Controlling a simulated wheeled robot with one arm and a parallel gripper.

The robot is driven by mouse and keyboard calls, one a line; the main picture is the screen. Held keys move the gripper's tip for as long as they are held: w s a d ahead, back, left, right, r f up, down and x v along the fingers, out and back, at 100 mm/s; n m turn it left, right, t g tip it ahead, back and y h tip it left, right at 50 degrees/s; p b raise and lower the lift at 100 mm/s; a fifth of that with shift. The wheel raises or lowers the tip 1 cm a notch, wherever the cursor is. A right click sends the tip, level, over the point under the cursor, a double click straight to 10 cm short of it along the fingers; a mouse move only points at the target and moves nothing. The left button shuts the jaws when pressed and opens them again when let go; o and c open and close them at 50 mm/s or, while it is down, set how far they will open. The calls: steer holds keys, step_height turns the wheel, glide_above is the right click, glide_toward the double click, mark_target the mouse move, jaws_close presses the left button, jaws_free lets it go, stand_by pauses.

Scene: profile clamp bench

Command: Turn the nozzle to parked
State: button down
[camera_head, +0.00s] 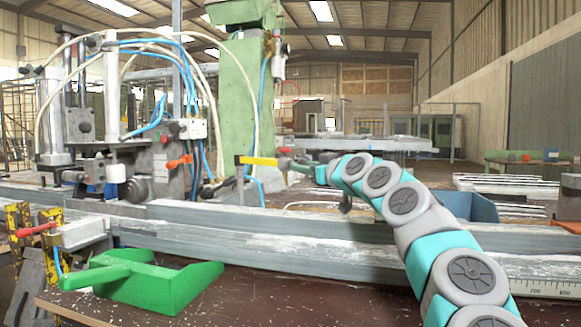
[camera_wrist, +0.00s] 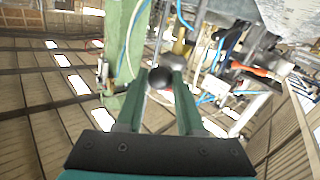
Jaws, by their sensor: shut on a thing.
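A yellow bar with a black end (camera_head: 258,161), which looks like the nozzle, points left and right beside the machine in the head view. My gripper (camera_head: 284,163) meets its right end. In the wrist view my gripper (camera_wrist: 160,80) has its two green fingers closed around a dark round knob (camera_wrist: 160,76). A yellow part (camera_wrist: 179,50) shows just beyond the knob. The fingers hide part of the knob, and I cannot tell exactly how the nozzle joins the machine behind it.
The clamp machine with orange handle (camera_head: 180,162) and hoses stands left. Long grey profiles (camera_head: 290,222) run across the bench. A green dustpan (camera_head: 150,285) lies on the brown bench top in front. A red-handled clamp (camera_head: 36,230) is far left; a blue bin (camera_head: 468,206) is right, behind my arm.

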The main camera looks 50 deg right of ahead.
steer(key=shift+d+r+y, duration=0.15)
steer(key=shift+d+y, duration=0.15)
stand_by(0.4)
steer(key=c, duration=0.5)
jaws_free()
steer(key=shift+c, duration=0.2)
steer(key=b+v, duration=0.2)
steer(key=v, duration=0.5)
steer(key=shift+s+a, duration=0.15)
steer(key=shift+s, duration=0.2)
steer(key=shift+c, duration=0.3)
